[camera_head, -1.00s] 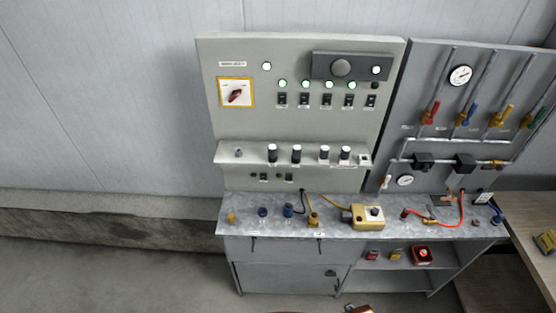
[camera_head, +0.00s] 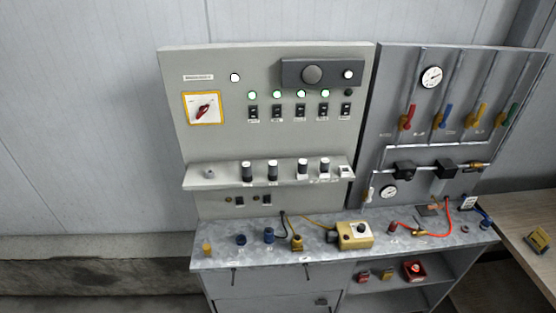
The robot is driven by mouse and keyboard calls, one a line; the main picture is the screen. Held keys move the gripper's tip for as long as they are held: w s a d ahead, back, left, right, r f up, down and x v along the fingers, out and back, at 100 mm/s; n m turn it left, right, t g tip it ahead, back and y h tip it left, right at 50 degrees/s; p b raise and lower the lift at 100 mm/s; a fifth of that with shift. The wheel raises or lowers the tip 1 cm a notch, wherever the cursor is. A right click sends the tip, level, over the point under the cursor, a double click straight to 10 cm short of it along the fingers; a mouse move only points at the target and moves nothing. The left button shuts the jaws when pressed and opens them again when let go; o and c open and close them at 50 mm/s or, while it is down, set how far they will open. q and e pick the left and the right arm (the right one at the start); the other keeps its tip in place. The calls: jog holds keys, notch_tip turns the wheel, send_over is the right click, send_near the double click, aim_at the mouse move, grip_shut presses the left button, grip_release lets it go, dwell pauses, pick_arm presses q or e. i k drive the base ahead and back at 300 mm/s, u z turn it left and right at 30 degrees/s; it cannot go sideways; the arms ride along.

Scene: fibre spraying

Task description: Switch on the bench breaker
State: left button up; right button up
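The bench's grey upright panel (camera_head: 225,135) faces me. At its upper left is a rotary switch with a red handle (camera_head: 203,109) on a white plate with a yellow border; the handle is tilted. To its right is a row of black rocker switches (camera_head: 277,111), with round lamps (camera_head: 277,95) above them. Most of these lamps glow green; the rightmost is dark. Two small dark switches (camera_head: 240,200) sit below the shelf. The labels are too small to read, so I cannot tell which switch is the breaker. Neither gripper is in view.
A shelf (camera_head: 222,180) with several black-and-white knobs juts from the panel. The metal worktop (camera_head: 215,255) holds a yellow box (camera_head: 354,235), fittings and hoses. Right is a pipe panel with coloured valves (camera_head: 407,118) and a gauge (camera_head: 431,77). A wooden table (camera_head: 520,215) stands at the right edge.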

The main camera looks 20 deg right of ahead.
aim_at(346, 110)
jog(key=z, duration=1.25)
